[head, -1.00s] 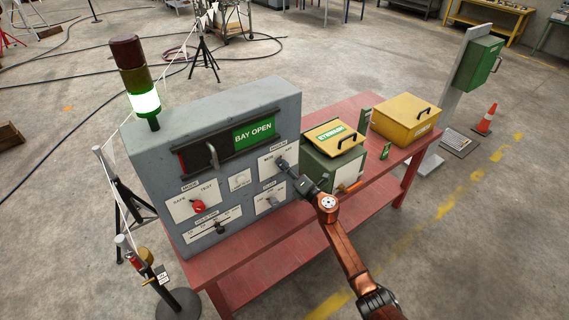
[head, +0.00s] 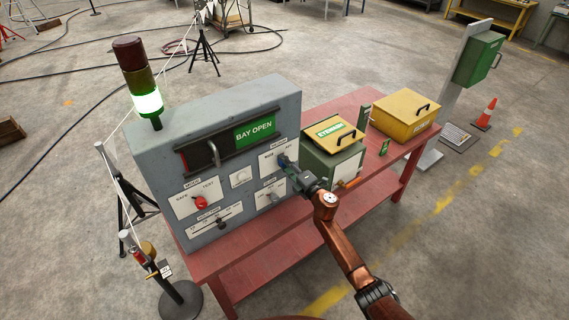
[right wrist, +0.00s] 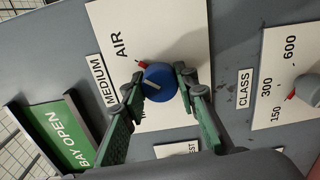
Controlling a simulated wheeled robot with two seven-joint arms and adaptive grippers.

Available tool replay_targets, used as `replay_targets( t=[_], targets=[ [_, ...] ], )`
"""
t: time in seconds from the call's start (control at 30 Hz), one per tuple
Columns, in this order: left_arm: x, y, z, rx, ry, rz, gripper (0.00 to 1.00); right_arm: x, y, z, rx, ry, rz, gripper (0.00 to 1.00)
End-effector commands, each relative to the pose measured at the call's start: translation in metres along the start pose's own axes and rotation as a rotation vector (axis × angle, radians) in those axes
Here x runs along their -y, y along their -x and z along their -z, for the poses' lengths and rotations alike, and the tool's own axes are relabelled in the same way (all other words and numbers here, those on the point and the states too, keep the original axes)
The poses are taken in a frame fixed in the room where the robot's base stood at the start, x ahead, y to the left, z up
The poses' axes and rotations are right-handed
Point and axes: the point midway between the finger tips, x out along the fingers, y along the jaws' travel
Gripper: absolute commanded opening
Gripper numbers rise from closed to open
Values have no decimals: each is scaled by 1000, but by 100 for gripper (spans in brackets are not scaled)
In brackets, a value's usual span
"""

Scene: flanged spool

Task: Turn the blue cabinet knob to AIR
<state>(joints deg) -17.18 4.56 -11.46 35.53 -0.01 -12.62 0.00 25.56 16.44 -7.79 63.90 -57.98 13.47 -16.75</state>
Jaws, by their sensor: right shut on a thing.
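The blue cabinet knob (right wrist: 158,76) sits on a white plate labelled MEDIUM in the right wrist view. A small red tab (right wrist: 142,64) at its edge points up-left toward the word AIR (right wrist: 120,45). My right gripper (right wrist: 160,88) is shut on the knob, one green finger on each side of it. In the head view my right gripper (head: 287,164) is at the right part of the grey cabinet's (head: 222,110) front, and it mostly hides the knob. The rest of the MEDIUM lettering is hidden there. My left gripper is not in view.
The cabinet stands on a red table (head: 262,258) and also carries a red knob (head: 200,202), a CLASS knob (right wrist: 308,88) and a sliding BAY OPEN window. A green box with a yellow lid (head: 334,135) stands close right of my gripper. A yellow box (head: 404,118) is farther right.

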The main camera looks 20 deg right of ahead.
Motion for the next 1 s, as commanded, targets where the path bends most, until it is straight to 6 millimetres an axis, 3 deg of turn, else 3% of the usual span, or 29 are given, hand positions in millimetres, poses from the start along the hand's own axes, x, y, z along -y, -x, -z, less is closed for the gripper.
replay_targets(
  t=[0.27, 0.3, 0.53, 0.83, 1.0],
  targets=[
    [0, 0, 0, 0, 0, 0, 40, 2, 0, -1, 2, -3, 2, 3],
    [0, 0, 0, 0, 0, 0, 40, 2, 0, -1, 2, -3, 2, 29],
    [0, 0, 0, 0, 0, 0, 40, 1, 0, 0, 1, -2, 1, 45],
    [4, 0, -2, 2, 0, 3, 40, 0, 2, 0, 0, 0, 0, 45],
    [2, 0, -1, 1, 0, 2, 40, 2, 20, -2, 2, 3, 2, 45]
  ],
)
